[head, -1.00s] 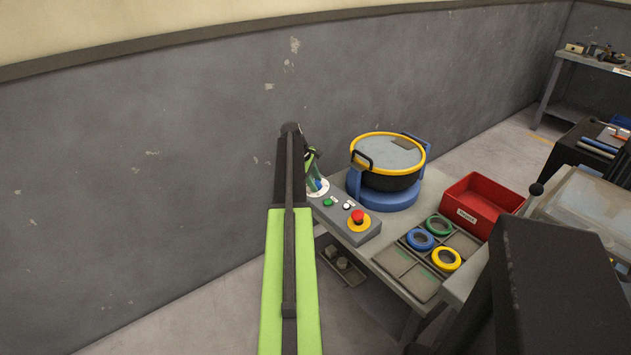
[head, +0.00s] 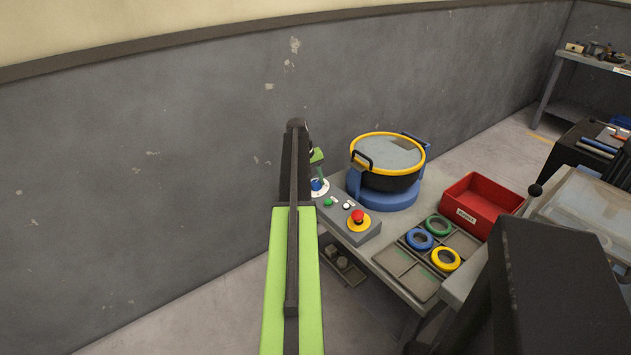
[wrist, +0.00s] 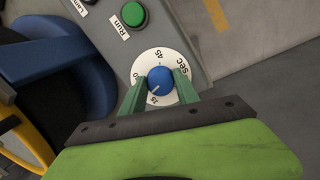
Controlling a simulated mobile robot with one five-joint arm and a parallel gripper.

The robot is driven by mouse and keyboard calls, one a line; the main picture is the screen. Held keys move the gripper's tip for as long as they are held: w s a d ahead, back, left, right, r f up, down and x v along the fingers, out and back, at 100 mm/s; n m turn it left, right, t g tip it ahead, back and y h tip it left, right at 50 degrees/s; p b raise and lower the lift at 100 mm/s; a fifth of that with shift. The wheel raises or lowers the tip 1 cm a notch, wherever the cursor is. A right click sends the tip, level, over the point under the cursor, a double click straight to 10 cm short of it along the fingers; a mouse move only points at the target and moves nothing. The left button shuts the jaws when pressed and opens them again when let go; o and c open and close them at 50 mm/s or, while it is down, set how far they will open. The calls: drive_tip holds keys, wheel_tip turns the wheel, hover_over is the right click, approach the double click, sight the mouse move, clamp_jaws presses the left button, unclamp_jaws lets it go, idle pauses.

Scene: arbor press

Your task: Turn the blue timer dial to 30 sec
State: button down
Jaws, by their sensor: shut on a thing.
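The blue timer dial (wrist: 160,79) sits on a round white scale (wrist: 147,62) on the grey control panel. My gripper (wrist: 160,88) is shut on the dial, one green finger on each side. In the head view the dial (head: 317,185) shows just right of my arm, below the green gripper part.
The panel (head: 350,225) also carries a green Run button (wrist: 132,14), a white lamp (head: 346,206) and a red emergency button (head: 358,217). A yellow-rimmed pot (head: 388,160) stands close behind. A ring tray (head: 408,275) and red bin (head: 483,205) lie to the right.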

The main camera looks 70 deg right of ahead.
drive_tip(key=m, duration=0.4)
drive_tip(key=shift+s+d+m+t, duration=0.15)
drive_tip(key=shift+m+t, duration=0.45)
drive_tip(key=shift+m, duration=2.2)
drive_tip(key=shift+d, duration=0.1)
drive_tip(key=c, duration=0.9)
unclamp_jaws()
